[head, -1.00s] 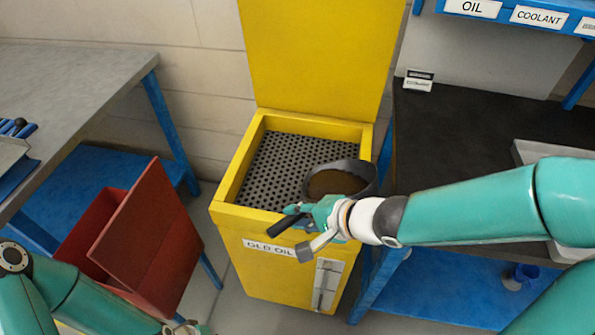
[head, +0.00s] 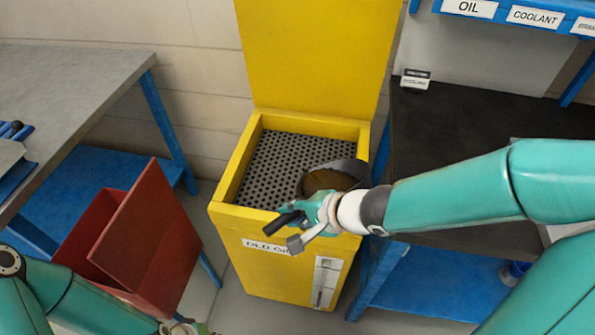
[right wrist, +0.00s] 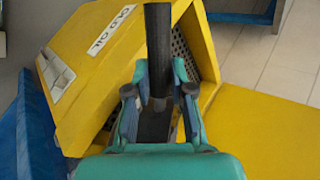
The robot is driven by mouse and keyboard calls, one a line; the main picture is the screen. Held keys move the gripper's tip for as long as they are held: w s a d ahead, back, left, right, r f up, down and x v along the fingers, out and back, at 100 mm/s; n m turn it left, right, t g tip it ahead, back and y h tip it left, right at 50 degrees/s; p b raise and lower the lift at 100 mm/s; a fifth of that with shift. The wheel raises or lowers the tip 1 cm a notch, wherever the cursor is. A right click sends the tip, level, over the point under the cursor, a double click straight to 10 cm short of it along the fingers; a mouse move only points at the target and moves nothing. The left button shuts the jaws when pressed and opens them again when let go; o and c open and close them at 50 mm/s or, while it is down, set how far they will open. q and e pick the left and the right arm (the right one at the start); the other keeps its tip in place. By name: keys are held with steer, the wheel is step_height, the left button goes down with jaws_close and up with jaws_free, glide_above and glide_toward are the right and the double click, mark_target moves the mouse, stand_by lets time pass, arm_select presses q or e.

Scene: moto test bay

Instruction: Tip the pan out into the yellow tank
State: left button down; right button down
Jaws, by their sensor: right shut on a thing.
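The yellow tank (head: 285,262), marked OLD OIL, stands with its lid (head: 312,60) up and a perforated grate (head: 275,165) inside its rim. The dark pan (head: 345,168) is over the right part of the grate, tilted, with brown liquid (head: 318,182) showing in it. My right gripper (head: 310,214) is shut on the pan's black handle (head: 284,223) at the tank's front right. The right wrist view shows the handle (right wrist: 158,40) between the fingers (right wrist: 160,88). My left gripper (head: 188,328) shows only partly at the bottom edge; its jaws are unclear.
A red bin (head: 150,240) with a raised lid stands left of the tank. A grey bench (head: 70,80) is at the left. A dark-topped bench (head: 470,125) with blue legs is close on the right, under a labelled blue shelf (head: 550,17).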

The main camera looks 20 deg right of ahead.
steer(key=shift+w+a+f+g+p, duration=0.2)
steer(key=shift+w+f+g+p, duration=0.1)
steer(key=shift+w+p, duration=0.2)
stand_by(0.7)
